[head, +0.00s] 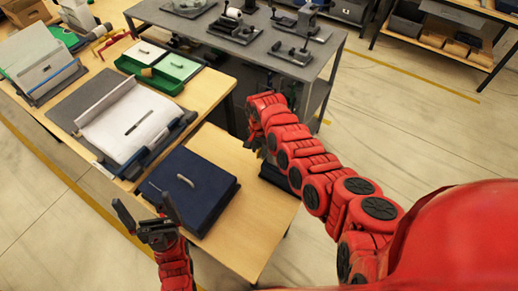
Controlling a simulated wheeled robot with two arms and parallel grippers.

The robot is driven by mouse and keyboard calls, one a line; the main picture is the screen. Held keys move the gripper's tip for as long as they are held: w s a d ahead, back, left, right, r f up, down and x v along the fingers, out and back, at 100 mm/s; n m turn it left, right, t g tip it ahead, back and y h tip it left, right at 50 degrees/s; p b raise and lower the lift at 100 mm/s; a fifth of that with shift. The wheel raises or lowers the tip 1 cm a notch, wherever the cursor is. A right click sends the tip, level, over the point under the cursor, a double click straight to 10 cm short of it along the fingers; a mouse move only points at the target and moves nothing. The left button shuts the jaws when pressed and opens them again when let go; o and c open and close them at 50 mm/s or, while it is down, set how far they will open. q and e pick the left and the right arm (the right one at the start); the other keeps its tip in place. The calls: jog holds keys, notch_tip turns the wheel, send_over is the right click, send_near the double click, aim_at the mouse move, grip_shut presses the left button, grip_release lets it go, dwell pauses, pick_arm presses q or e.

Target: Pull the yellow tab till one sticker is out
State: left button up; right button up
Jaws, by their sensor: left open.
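I cannot make out a yellow tab or a sticker with certainty. A small yellow piece (103,44) shows near a red frame at the far end of the wooden tables, too small to identify. A white roll on a dark holder (232,14) stands on the grey table; I cannot tell whether it carries stickers. My right gripper (254,140) is mostly hidden at the end of my red right arm, near the wooden table's far right edge.
White fabric (128,117) lies on a dark board. A green tray (160,80) with white and green contents sits behind it. The grey table (275,62) holds several dark tools. Wood shows bare in front of the blue cloth (240,245).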

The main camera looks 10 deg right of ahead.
grip_shut()
dwell(1.4)
